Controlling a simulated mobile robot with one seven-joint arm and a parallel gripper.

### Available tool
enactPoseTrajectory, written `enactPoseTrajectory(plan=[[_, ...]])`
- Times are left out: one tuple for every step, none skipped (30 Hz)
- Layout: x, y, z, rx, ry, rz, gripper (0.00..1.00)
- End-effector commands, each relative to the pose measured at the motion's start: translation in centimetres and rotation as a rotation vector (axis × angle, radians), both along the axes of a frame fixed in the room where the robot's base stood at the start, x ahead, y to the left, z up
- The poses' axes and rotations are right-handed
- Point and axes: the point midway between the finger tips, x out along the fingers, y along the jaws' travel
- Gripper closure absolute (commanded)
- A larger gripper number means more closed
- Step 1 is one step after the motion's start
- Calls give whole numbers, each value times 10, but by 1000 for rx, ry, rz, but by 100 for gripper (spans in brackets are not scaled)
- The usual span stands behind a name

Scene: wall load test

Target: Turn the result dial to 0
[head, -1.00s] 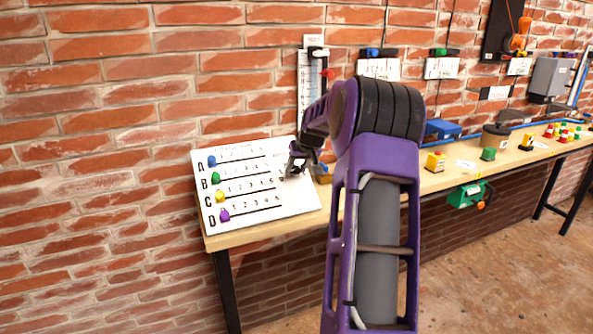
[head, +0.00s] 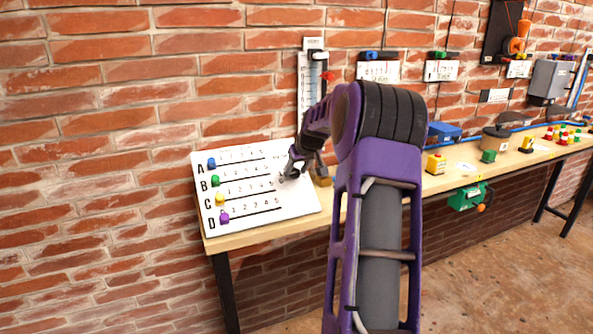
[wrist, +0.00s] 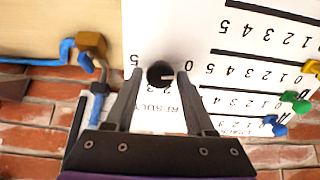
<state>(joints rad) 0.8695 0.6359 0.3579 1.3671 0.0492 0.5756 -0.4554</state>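The result dial (wrist: 158,74) is a small round black knob on the white board (wrist: 165,25), near the printed word RESULT. Its white mark points to the right in the wrist view, roughly towards the printed 0 and a little below it. A printed 5 stands on the other side. My gripper (wrist: 159,73) is open, with one finger on each side of the dial and what look like small gaps. In the head view my gripper (head: 289,172) is at the right part of the board, and the dial is hard to make out there.
Blue (head: 211,163), green (head: 215,180), yellow (head: 220,199) and purple (head: 225,217) slider knobs sit at the board's left. A brown block (wrist: 91,43) with a blue part stands beside the board. A yellow block (head: 436,163) is further right on the bench.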

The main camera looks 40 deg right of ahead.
Motion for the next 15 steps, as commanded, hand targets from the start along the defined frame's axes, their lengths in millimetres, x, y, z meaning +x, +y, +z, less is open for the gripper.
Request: enactPoseTrajectory(plan=[[0,0,0,0,0,0,34],[0,0,0,0,0,0,29],[0,0,0,1,0,-1,26],[0,0,0,1,1,-1,26],[0,0,0,1,1,-1,26],[0,0,0,1,1,-1,26],[0,0,0,1,1,-1,26],[0,0,0,2,1,0,26],[0,0,0,2,1,0,26],[0,0,0,2,1,0,26],[0,0,0,2,1,0,26],[-1,0,1,1,1,-1,26],[-2,0,3,1,1,-1,26],[-3,1,5,1,1,-2,26],[-6,1,9,0,0,-2,26]])
